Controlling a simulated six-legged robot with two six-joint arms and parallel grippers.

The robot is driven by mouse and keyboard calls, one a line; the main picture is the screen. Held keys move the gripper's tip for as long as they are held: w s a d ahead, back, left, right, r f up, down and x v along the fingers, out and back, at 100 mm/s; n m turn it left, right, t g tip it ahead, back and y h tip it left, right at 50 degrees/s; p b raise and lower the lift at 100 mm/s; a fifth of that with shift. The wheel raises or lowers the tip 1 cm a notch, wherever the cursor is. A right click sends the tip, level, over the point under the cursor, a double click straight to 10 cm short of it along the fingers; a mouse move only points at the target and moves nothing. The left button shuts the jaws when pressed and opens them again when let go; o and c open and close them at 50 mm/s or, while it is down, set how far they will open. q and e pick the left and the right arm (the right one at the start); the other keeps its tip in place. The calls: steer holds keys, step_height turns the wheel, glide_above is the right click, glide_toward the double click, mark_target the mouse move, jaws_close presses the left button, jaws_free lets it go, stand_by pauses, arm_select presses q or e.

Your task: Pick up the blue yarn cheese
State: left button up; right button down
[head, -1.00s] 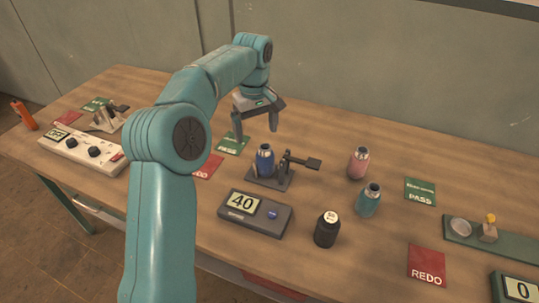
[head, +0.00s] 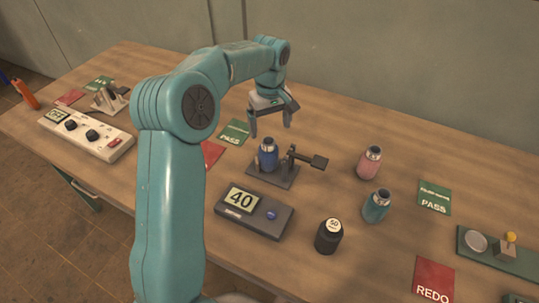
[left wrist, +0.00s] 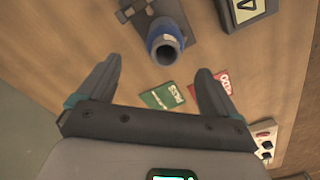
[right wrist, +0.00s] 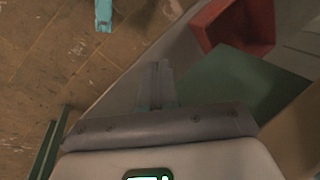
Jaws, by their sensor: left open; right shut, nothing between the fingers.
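In the left wrist view the bottle (left wrist: 164,40) is seen from above, beyond the fingers. My left gripper (head: 270,125) is open and empty, pointing down above and slightly behind the bottle, apart from it. Its fingers also show in the left wrist view (left wrist: 159,70). My right gripper (right wrist: 160,66) is shut and empty, below the table's top in its wrist view.
A pink bottle (head: 369,163) and a teal bottle (head: 376,206) stand right. A green PASS card (head: 235,132) lies left of the gripper. A red bin (right wrist: 240,25) shows near my right gripper.

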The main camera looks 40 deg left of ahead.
mark_target(269, 150)
arm_select(q)
steer(key=f, duration=0.4)
steer(key=shift+s+f, duration=0.25)
steer(key=shift+f, duration=0.05)
steer(key=f, duration=0.2)
steer(key=f+p, duration=0.1)
steer(key=f, duration=0.2)
steer(key=shift+s+d, duration=0.1)
steer(key=shift+s, duration=0.1)
steer(key=c, duration=1.3)
